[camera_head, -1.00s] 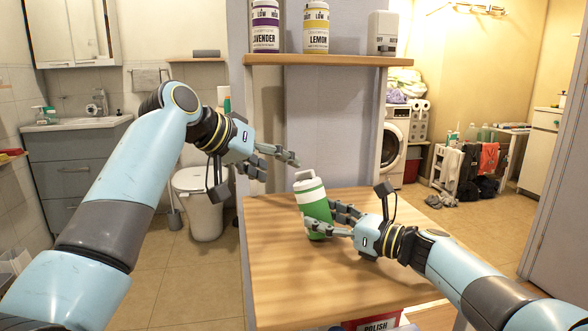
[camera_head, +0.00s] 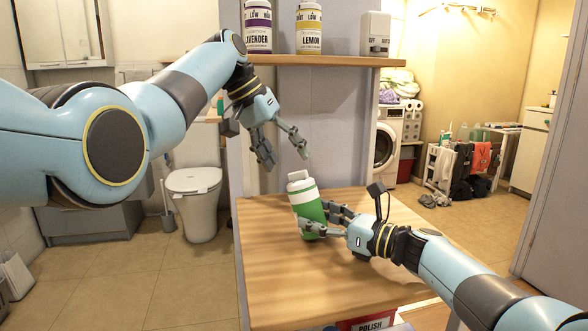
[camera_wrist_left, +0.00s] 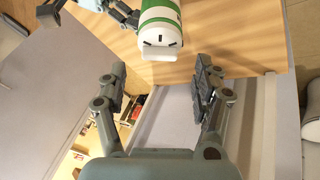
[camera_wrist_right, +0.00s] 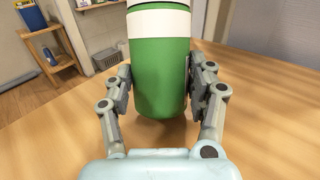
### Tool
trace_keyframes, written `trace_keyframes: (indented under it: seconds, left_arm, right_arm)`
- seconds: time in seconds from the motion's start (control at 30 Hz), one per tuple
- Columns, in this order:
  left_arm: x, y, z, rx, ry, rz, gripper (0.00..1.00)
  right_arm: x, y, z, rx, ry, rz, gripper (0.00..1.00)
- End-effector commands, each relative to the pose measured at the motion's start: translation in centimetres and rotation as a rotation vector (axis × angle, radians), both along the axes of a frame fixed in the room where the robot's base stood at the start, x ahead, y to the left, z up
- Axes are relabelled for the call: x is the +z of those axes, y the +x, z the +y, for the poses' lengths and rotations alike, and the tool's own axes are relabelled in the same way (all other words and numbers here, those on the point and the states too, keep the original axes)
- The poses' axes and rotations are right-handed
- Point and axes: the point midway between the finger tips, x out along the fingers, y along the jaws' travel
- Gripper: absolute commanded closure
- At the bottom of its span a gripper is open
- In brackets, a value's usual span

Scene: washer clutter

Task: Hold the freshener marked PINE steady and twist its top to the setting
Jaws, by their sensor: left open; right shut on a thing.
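A green and white freshener (camera_head: 308,208) with a white top stands on the wooden table, tilted slightly in the head view. No word on it is readable from here. My right gripper (camera_head: 314,222) is shut on its lower green body, which also shows between the fingers in the right wrist view (camera_wrist_right: 160,80). My left gripper (camera_head: 285,155) is open and empty, above and just left of the freshener's top. In the left wrist view the white top (camera_wrist_left: 160,40) lies ahead of the open fingers (camera_wrist_left: 158,85), apart from them.
A shelf (camera_head: 330,61) behind the table holds a LAVENDER bottle (camera_head: 258,27), a LEMON bottle (camera_head: 308,28) and a grey-white box (camera_head: 375,34). A box marked POLISH (camera_head: 368,324) sits at the table's front edge. The tabletop around the freshener is clear.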

Motion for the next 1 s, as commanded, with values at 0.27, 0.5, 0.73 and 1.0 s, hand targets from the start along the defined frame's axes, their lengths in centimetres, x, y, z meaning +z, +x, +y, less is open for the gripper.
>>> trace_keyframes:
  seconds: [0.27, 0.5, 0.73, 1.0]
  left_arm:
    - [-3.1, 0.7, -1.7, -0.001, 0.001, -0.001, 0.33]
    - [-3.5, 0.9, -1.9, 0.001, 0.0, -0.003, 0.33]
    - [-3.5, 0.9, -1.9, 0.0, 0.0, -0.002, 0.5]
    - [-3.5, 0.8, -2.0, 0.0, -0.001, -0.002, 0.84]
  right_arm:
    - [0.1, 0.0, 0.0, 0.0, 0.001, -0.001, 0.8]
    - [0.1, 0.0, 0.0, 0.0, 0.0, -0.001, 0.8]
    - [0.1, 0.0, 0.0, 0.0, 0.0, -0.001, 0.8]
    - [0.1, 0.0, 0.0, 0.0, 0.001, -0.001, 0.8]
